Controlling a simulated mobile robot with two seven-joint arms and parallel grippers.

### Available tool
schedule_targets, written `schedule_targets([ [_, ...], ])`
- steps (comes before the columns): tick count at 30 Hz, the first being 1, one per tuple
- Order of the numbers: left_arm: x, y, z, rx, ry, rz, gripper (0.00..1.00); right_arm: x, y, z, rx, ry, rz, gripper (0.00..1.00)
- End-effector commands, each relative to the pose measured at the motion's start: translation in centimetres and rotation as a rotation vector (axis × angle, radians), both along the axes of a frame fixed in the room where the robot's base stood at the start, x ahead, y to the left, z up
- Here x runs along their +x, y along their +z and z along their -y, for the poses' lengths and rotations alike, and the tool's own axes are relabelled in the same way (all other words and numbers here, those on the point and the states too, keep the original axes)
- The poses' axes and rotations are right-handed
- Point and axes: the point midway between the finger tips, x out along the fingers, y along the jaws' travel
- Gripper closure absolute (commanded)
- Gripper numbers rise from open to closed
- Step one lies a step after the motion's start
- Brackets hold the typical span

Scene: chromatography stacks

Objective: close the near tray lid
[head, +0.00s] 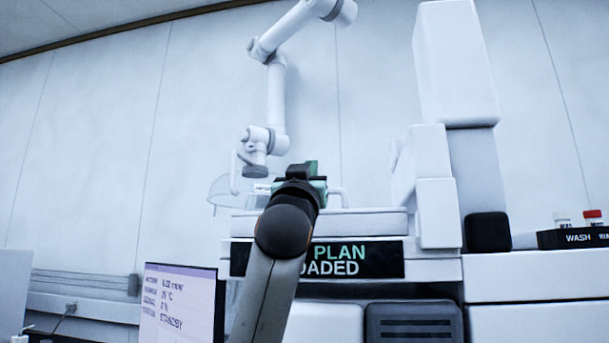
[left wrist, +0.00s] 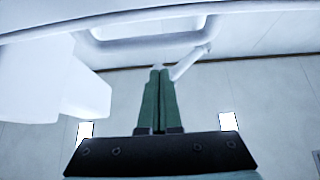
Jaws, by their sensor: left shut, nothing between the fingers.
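My left gripper (head: 268,187) reaches up in front of the white instrument, partly hidden behind its own wrist. In the left wrist view its two green fingers (left wrist: 159,100) are pressed together with nothing between them. A clear, curved piece that looks like a raised lid (head: 222,190) shows just left of the gripper in the head view. In the left wrist view a pale curved rim with a bar-like handle (left wrist: 150,42) spans the top, close to the fingertips. I cannot tell whether they touch. The tray itself is not clearly visible. My right gripper is not in view.
A white jointed arm (head: 275,95) hangs above the instrument. A display panel (head: 385,260) reads "PLAN" and "LOADED", partly covered by my arm. A tall white column (head: 455,65) stands to the right. A status screen (head: 178,305) is at the lower left. A wash rack (head: 575,238) holds bottles.

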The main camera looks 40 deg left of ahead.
Motion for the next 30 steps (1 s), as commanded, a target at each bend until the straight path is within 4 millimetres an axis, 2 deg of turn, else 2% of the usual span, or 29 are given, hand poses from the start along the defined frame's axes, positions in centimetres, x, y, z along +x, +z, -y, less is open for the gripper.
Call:
schedule_targets([
  [1,-0.6,-1.1,0.5,0.002,-0.002,0.0,1.0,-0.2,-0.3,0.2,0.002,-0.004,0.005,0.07],
  [3,-1.5,-2.1,1.0,0.002,-0.002,0.002,1.0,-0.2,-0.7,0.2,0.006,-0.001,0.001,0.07],
  [13,-5.1,-5.8,2.8,0.001,-0.001,0.001,1.0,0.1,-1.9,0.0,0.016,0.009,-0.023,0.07],
  [19,-6.2,-6.9,3.4,0.002,-0.001,0.002,1.0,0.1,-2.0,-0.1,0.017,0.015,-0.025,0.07],
  [30,-6.4,-7.1,3.5,0.001,0.0,0.002,1.0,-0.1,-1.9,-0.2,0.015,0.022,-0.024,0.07],
])
